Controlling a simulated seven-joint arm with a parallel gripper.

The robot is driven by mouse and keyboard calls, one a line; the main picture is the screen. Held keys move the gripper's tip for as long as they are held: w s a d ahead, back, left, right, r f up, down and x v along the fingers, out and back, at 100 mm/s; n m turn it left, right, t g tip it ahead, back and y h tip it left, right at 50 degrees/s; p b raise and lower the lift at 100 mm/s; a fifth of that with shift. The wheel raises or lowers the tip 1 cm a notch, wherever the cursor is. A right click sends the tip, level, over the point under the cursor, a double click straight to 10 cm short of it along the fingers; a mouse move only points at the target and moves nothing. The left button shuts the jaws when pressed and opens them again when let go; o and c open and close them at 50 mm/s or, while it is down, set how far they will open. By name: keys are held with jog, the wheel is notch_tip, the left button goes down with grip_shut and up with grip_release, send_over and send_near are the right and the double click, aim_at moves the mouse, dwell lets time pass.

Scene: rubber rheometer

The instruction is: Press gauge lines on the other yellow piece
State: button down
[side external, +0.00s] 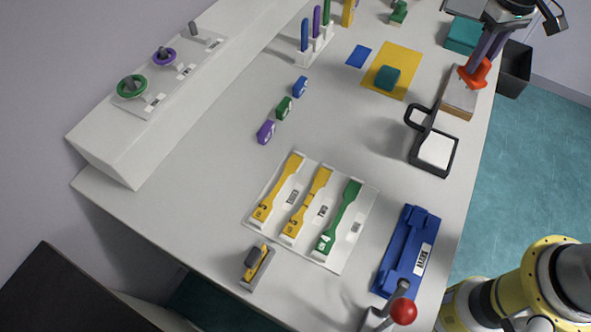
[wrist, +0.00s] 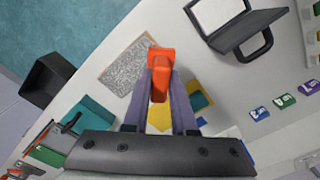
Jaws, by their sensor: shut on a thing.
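My gripper (side external: 480,62) is shut on an orange-red tool (side external: 474,76). The tool also shows between the fingers in the wrist view (wrist: 161,72). In the side view the tool is over the far end of a wood-edged block (side external: 459,100); I cannot tell whether they touch. Two yellow dumbbell-shaped pieces, a left one (side external: 278,188) and a middle one (side external: 307,203), lie in a white labelled tray (side external: 255,203), far from my gripper. A green piece (side external: 339,216) lies to their right. Any lines on the yellow pieces are too small to tell.
A black-framed white pad (side external: 435,151) with a handle lies near the block. A blue fixture (side external: 405,252) and a red-knobbed lever (side external: 403,311) stand nearer. A yellow mat (side external: 405,62) bears a teal block (side external: 387,78). A dark bin (side external: 515,70) stands beyond the table edge.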

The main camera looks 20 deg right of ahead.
aim_at(470, 80)
jog(key=shift+r, duration=3.35)
jog(key=shift+w+f, duration=0.1)
jog(key=shift+w, duration=0.1)
jog(key=f, duration=0.3)
jog(key=w+f, duration=0.1)
jog(key=f, duration=0.2)
jog(key=shift+w+f, duration=0.15)
jog(key=shift+f, duration=0.25)
jog(key=f, duration=0.1)
jog(key=s+f, duration=0.1)
jog(key=f, duration=0.3)
jog(key=shift+s, duration=0.35)
